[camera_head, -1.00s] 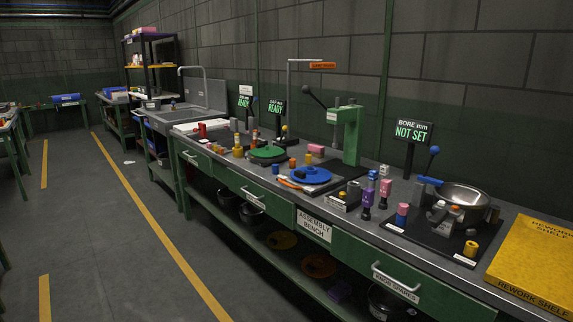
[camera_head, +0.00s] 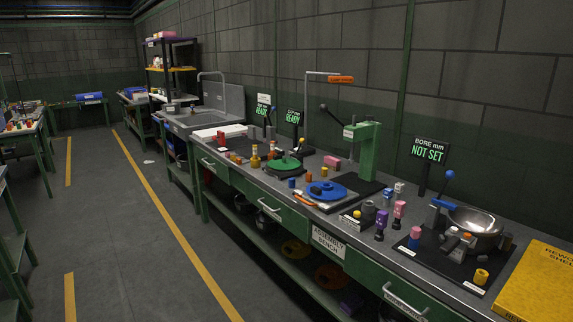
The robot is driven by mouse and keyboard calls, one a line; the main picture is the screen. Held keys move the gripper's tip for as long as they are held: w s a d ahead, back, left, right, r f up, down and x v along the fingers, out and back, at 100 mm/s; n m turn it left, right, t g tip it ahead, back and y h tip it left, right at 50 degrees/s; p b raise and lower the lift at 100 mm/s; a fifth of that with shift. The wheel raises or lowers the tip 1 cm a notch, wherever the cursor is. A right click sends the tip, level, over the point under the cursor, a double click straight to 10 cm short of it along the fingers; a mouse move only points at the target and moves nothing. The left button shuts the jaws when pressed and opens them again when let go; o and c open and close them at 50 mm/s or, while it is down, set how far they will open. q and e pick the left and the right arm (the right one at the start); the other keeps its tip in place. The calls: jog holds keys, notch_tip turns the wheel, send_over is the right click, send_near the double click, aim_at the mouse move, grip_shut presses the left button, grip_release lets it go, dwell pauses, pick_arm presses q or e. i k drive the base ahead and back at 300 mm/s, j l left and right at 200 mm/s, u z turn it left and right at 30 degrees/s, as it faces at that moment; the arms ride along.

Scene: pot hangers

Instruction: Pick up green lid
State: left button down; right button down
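A green round lid (camera_head: 284,165) lies flat on the assembly bench, left of the blue round lid (camera_head: 326,190). It has a small knob-like part on top and sits on a dark mat. Several small coloured pieces stand around it. Neither of my grippers shows in the head view, so no gripper is seen near the lid.
The bench (camera_head: 390,250) runs along the wall at right. A green press (camera_head: 366,150) stands behind the blue lid. A metal pan (camera_head: 474,228) and a yellow rework shelf (camera_head: 540,285) are at the near right. The floor (camera_head: 120,240) left of the bench is clear.

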aim_at(281, 164)
jog(key=i+l+z, duration=0.25)
jog(key=i, duration=0.3)
jog(key=i+j+z, duration=0.1)
jog(key=i+z, duration=0.15)
jog(key=i, duration=0.3)
